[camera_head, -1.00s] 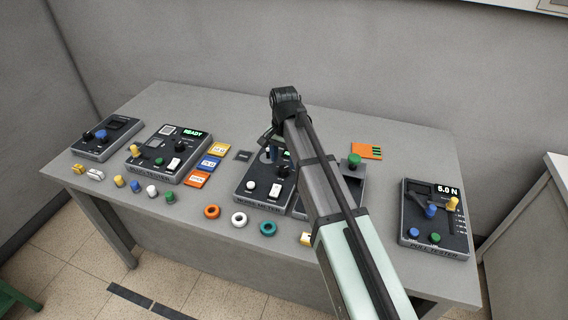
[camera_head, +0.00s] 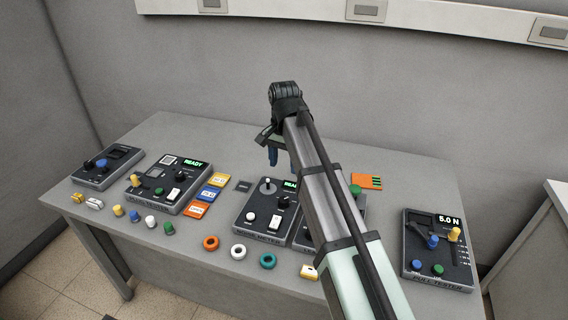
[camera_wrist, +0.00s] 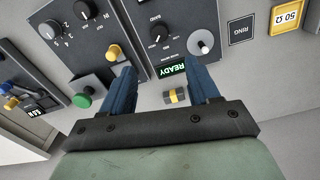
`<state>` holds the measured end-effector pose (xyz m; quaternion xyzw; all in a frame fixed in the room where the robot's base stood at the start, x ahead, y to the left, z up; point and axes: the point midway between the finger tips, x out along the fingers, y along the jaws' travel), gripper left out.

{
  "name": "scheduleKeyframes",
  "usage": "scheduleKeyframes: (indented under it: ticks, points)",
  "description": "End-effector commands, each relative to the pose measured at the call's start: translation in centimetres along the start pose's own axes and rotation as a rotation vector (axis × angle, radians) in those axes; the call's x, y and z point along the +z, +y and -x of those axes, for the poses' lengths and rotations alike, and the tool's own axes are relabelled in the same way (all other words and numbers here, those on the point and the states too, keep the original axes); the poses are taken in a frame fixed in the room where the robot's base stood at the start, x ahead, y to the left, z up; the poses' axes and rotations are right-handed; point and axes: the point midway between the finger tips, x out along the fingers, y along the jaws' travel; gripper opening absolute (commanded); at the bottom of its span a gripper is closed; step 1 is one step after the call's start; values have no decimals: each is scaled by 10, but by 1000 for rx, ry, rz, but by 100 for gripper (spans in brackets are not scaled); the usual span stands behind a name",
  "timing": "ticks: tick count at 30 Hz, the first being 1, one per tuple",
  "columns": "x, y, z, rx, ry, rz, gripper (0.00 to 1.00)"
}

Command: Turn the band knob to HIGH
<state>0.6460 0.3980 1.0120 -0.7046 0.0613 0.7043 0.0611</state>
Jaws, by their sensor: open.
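The noise meter (camera_head: 262,228) is a dark box in the middle of the table with a lit READY display, a grey round disc, a white button and a white switch. Its black band knob (camera_head: 283,203) has a light pointer mark; it shows under a BAND label in the wrist view (camera_wrist: 158,34). The label at the pointer is too small to read. My gripper (camera_head: 282,160) is open, above and behind the meter. In the wrist view its blue fingers (camera_wrist: 163,68) are apart, near the READY end, and the knob is beyond the fingertips, untouched.
A small yellow-and-grey part (camera_wrist: 175,96) shows between my fingers, on the table behind the meter. A neighbouring device with a yellow knob (camera_wrist: 114,52) and a green knob (camera_wrist: 82,101) stand beside the meter. Coloured rings (camera_head: 238,252) lie in front.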

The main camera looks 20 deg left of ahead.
Motion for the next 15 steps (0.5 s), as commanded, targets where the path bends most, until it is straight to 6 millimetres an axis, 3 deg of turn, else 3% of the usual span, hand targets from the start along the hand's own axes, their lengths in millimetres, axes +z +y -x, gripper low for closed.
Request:
scheduleKeyframes:
  ticks: [7, 15]
  points:
    - [4, 1, -2, 0, 0, 5, 60]
    - [4, 1, -2, 0, 0, 251, 60]
